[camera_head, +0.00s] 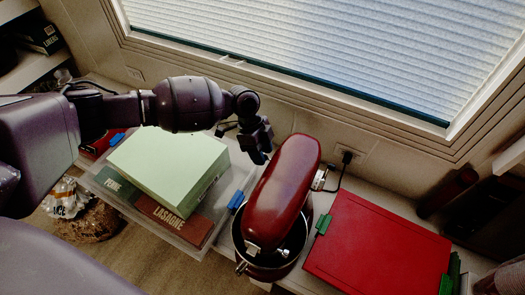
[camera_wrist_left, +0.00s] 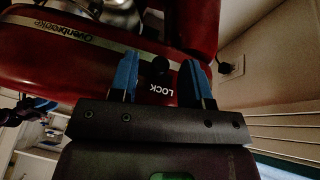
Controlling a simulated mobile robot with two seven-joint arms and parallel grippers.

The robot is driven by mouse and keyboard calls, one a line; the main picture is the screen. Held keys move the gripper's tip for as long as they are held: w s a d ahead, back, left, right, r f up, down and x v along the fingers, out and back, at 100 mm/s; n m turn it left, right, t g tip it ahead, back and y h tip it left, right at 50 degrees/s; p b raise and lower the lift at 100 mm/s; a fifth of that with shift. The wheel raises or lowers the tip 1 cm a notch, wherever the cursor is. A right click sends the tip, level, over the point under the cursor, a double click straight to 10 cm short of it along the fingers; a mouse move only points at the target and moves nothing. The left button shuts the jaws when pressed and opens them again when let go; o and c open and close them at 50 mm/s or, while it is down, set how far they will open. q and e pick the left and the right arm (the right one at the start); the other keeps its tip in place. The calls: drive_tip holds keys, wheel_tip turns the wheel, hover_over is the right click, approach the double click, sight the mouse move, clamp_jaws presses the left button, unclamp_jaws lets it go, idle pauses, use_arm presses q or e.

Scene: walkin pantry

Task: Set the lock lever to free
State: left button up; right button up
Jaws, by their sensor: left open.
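The red stand mixer (camera_head: 283,185) stands on the counter with its head over a metal bowl (camera_head: 240,245). In the left wrist view the mixer's red side (camera_wrist_left: 60,65) fills the upper part, with a silver "Ovenbrooke" band. The lock lever (camera_wrist_left: 160,66) shows there as a small black knob above the white word LOCK. My left gripper (camera_head: 259,157) is beside the mixer head. In its wrist view the blue fingers of this gripper (camera_wrist_left: 158,78) are open, with the knob between them. I cannot tell whether they touch it. My right gripper is not in view.
A clear bin (camera_head: 190,243) holding a pale green box (camera_head: 168,165) and a lasagne box (camera_head: 175,220) stands left of the mixer. A red-lidded container (camera_head: 378,245) stands to the right. An outlet with a cord (camera_head: 347,157) and a window (camera_head: 330,45) are behind.

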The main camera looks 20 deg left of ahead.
use_arm(q)
clamp_jaws()
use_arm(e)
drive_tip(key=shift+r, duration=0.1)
use_arm(q)
drive_tip(key=s+p, duration=0.1)
drive_tip(key=s, duration=0.1)
drive_tip(key=shift+s, duration=0.35)
unclamp_jaws()
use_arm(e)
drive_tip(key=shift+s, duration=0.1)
